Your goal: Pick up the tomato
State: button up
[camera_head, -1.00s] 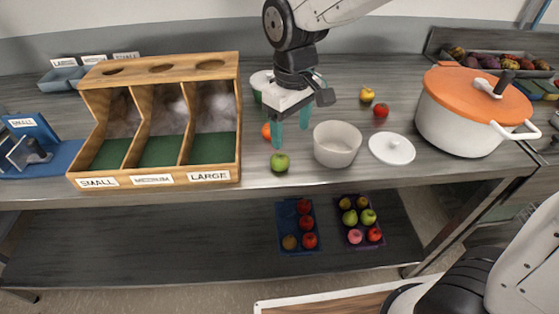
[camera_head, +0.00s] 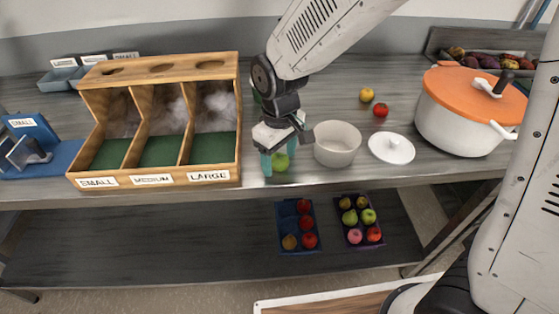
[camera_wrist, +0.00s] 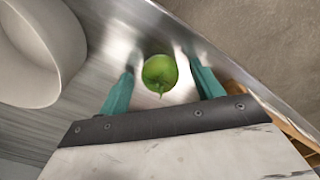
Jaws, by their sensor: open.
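A round red fruit that looks like a tomato (camera_head: 380,110) sits on the counter behind the white lid, right of my gripper. A round green fruit (camera_head: 281,162) sits near the counter's front edge; I cannot tell whether it is an apple or a green tomato. My gripper (camera_head: 279,155) is open at this green fruit, its fingers pointing down. In the wrist view the green fruit (camera_wrist: 160,72), stem showing, appears between the open teal fingers (camera_wrist: 160,80), with a gap on each side. The red fruit is not in the wrist view.
A white bowl (camera_head: 337,144) stands close right of my gripper, with a white lid (camera_head: 391,148) and an orange-lidded pot (camera_head: 455,118) farther right. A wooden sorting box (camera_head: 210,176) stands left. A yellow fruit (camera_head: 367,94) lies behind.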

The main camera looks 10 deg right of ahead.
aim_at(279, 156)
jog(key=c, duration=1.1)
jog(key=shift+r, duration=0.2)
jog(key=shift+r, duration=0.2)
notch_tip(279, 156, up, 3)
jog(key=shift+r, duration=0.1)
jog(key=s+d+r, duration=0.1)
jog(key=s+d, duration=0.1)
jog(key=s, duration=1.3)
jog(key=w+d+r, duration=0.2)
jog(key=w+d, duration=0.2)
jog(key=w, duration=0.2)
jog(key=w+d+r, duration=0.2)
jog(key=w+d, duration=0.3)
jog(key=w+d+r, duration=0.2)
jog(key=w+d, duration=0.3)
jog(key=w, duration=0.1)
jog(key=shift+w+d, duration=0.2)
jog(key=shift+w, duration=0.1)
